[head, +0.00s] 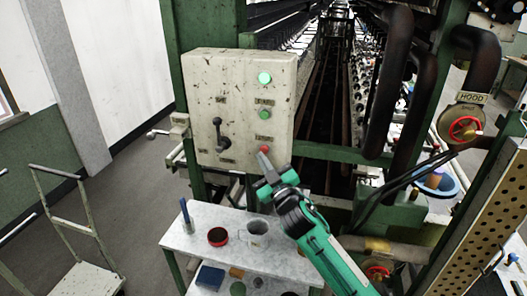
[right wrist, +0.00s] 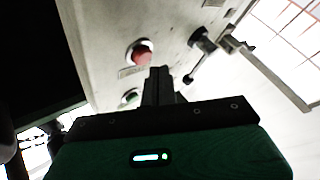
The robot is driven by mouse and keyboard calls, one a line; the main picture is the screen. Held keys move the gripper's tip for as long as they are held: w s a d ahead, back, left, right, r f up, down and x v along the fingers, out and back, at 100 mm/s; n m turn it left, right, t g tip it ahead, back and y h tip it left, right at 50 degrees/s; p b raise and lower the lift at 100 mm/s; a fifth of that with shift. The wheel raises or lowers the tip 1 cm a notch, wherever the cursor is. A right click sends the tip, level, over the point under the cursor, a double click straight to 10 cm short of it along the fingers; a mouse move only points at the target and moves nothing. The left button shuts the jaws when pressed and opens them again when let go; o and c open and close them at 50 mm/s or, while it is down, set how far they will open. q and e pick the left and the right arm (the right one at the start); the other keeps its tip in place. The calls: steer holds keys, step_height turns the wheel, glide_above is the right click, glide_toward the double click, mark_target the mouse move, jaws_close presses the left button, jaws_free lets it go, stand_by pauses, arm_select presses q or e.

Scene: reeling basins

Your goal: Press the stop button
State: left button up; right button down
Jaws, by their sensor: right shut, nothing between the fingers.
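The red stop button (head: 265,149) sits low on the right side of the pale, speckled control panel (head: 240,88), under a small label. My right gripper (head: 264,157) is just below and in front of it in the head view, with its fingers together and empty. In the right wrist view the red button (right wrist: 141,54) is just left of the closed fingertips (right wrist: 160,69) and partly overlapped near them. I cannot tell whether they touch. My left gripper is not in view.
Above the stop button are a green button (head: 264,115) and a lit green lamp (head: 264,78). A dark lever (head: 220,135) is to the left on the panel. Below stands a pale table (head: 190,240) with a metal mug (head: 257,234) and a red-rimmed dish (head: 217,237).

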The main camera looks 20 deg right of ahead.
steer(key=shift+w+d, duration=0.1)
steer(key=shift+w, duration=0.05)
stand_by(0.5)
steer(key=shift+w+d, duration=0.15)
steer(key=shift+w, duration=0.1)
steer(key=shift+w+d, duration=0.25)
steer(key=shift+w, duration=0.1)
stand_by(0.8)
steer(key=shift+s+a, duration=0.45)
steer(key=shift+s, duration=0.3)
steer(key=s+a, duration=0.1)
steer(key=s, duration=0.1)
steer(key=s+a, duration=0.2)
stand_by(0.5)
